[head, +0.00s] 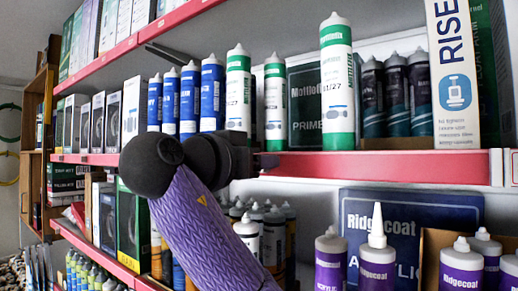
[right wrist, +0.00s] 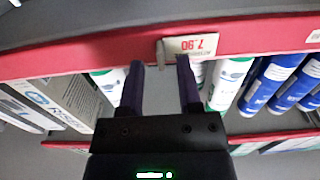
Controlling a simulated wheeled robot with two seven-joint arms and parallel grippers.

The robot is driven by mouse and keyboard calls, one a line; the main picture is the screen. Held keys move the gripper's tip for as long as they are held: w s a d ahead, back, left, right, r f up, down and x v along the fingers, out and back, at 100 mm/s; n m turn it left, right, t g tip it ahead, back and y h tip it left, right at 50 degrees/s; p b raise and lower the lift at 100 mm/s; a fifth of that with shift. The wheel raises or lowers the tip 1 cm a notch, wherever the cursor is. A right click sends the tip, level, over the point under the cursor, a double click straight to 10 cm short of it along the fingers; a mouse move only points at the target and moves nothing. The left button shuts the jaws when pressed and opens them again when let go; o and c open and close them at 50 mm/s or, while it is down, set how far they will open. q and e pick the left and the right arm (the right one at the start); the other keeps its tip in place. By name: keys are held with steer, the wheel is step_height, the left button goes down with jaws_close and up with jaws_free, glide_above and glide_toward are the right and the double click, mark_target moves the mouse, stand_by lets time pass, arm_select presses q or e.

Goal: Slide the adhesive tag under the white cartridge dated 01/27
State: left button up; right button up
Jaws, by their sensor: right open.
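A white cartridge with green bands (head: 337,85) stands upright at the shelf's front edge; its date ends in "1/27", the first digit unclear. Another white-and-green cartridge (head: 238,92) to the left also has a date ending in "/27". A slimmer one (head: 275,100) stands between them. A white tag reading 7.90 (right wrist: 190,46) is on the red shelf edge in the right wrist view, upside down. My right gripper (right wrist: 160,68) is open and empty, its fingertips just short of the edge and tag. In the head view my right gripper (head: 266,160) is at the shelf edge, mostly hidden by its wrist.
The red shelf edge (head: 390,164) runs across the view. Blue cartridges (head: 190,100) stand left and dark ones (head: 396,95) right, beside a white RISER box (head: 455,75). A dark Mottlefix box (head: 316,105) stands behind.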

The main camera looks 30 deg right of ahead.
steer(key=shift+w+d, duration=0.15)
jaws_close()
stand_by(1.4)
